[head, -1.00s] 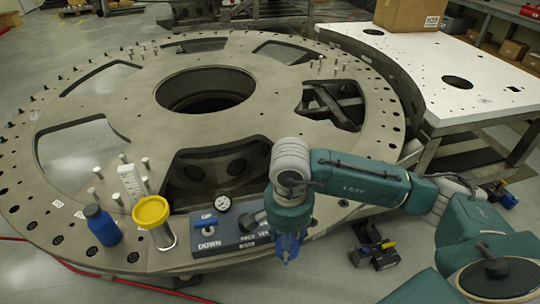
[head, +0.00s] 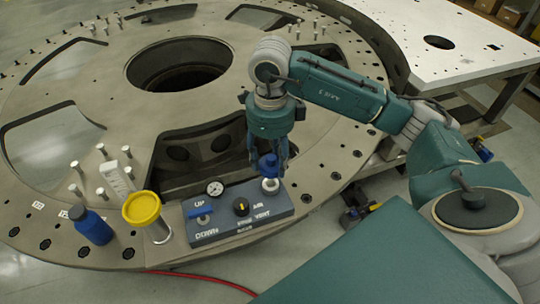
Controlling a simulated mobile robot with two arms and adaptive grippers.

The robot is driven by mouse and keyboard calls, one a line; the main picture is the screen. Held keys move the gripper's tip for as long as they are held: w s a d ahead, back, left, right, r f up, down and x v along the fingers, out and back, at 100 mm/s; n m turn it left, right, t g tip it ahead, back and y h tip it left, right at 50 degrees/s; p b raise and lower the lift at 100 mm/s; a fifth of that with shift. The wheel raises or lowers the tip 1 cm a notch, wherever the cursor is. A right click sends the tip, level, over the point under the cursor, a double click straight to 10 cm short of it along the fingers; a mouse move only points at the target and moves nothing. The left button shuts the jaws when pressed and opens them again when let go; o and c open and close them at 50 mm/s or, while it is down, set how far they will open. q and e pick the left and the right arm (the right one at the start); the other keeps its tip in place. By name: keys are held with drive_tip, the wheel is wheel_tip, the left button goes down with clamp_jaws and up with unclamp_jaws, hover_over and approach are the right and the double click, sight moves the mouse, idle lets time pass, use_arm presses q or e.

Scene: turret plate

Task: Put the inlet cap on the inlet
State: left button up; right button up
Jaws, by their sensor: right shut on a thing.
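My right gripper (head: 268,162) points down over the right end of a dark control box (head: 222,228). It is shut on the blue inlet cap (head: 268,166), which is partly hidden between the fingers. Directly under the cap is the white, round inlet (head: 270,185) on the box top. The cap looks upright and lined up over the inlet; I cannot tell whether they touch. My left gripper is not in view.
The box carries a blue UP switch (head: 200,217), a gauge (head: 215,188) and a black-yellow knob (head: 241,206). A yellow-lidded jar (head: 143,208) and a blue bottle (head: 92,226) stand left of it on the large turret plate (head: 95,85). Several pegs stand behind them.

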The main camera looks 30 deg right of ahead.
wheel_tip(320, 180, down, 3)
drive_tip(key=shift+w+f+b, duration=0.1)
drive_tip(key=shift+b, duration=0.65)
drive_tip(key=shift+f+b, duration=0.6)
drive_tip(key=shift+f, duration=0.15)
drive_tip(key=shift+f+b, duration=0.45)
drive_tip(key=shift+f, duration=0.1)
drive_tip(key=shift+f+b, duration=0.1)
drive_tip(key=shift+b, duration=0.45)
drive_tip(key=shift+f+b, duration=1.15)
drive_tip(key=shift+b, duration=0.1)
idle(0.6)
drive_tip(key=o, duration=1.5)
